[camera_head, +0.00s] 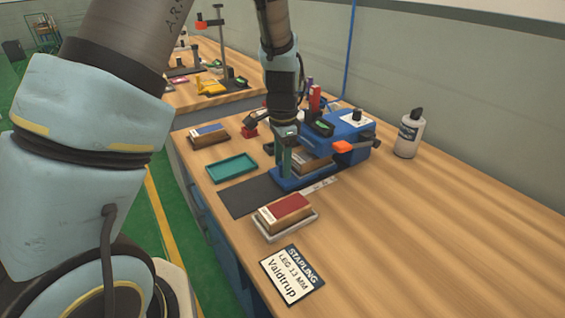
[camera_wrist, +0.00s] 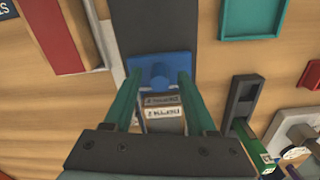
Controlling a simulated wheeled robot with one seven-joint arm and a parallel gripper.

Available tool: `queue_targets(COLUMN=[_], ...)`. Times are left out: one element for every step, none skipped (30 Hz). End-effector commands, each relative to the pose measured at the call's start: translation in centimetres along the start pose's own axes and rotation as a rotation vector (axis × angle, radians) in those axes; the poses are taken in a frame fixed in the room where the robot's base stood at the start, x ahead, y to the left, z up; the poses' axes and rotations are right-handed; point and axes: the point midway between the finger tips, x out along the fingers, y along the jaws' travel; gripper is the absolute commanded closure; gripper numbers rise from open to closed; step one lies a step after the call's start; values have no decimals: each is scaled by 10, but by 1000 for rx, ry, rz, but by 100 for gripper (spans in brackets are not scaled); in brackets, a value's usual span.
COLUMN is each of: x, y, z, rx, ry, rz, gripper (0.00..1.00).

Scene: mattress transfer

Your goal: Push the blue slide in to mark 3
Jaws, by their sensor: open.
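The blue slide (camera_head: 287,183) extends from the blue stapling machine (camera_head: 352,130) over a dark mat. My gripper (camera_head: 286,163) points down at the slide's front end. A labelled block (camera_wrist: 162,112) sits behind the plate. A pale scale strip (camera_head: 318,186) lies beside the slide; its marks are unreadable here.
A teal tray (camera_head: 232,167) lies left of the dark mat (camera_head: 245,196). A red-topped block on a tray (camera_head: 284,212) and a stapling card (camera_head: 292,275) lie in front. A white bottle (camera_head: 409,134) stands right of the machine. The table's right front is clear.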

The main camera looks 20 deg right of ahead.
Motion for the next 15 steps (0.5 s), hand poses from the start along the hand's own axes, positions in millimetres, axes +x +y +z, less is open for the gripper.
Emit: queue_targets(x=[3,4,6,7,7,8,8,8,8,8,7,7,7,7,7], y=[0,0,0,0,0,0,0,0,0,0,0,0,0,0,0], z=[0,0,0,0,0,0,0,0,0,0,0,0,0,0,0], rx=[-1,-1,-1,-1,-1,-1,-1,-1,-1,-1,-1,-1,-1,-1,-1], ry=[-1,-1,0,0,0,0,0,0,0,0,0,0,0,0,0], rz=[1,1,1,0,0,0,0,0,0,0,0,0,0,0,0], gripper=[43,43,43,43,43,43,43,43,43,43,43,45,49,52,57])
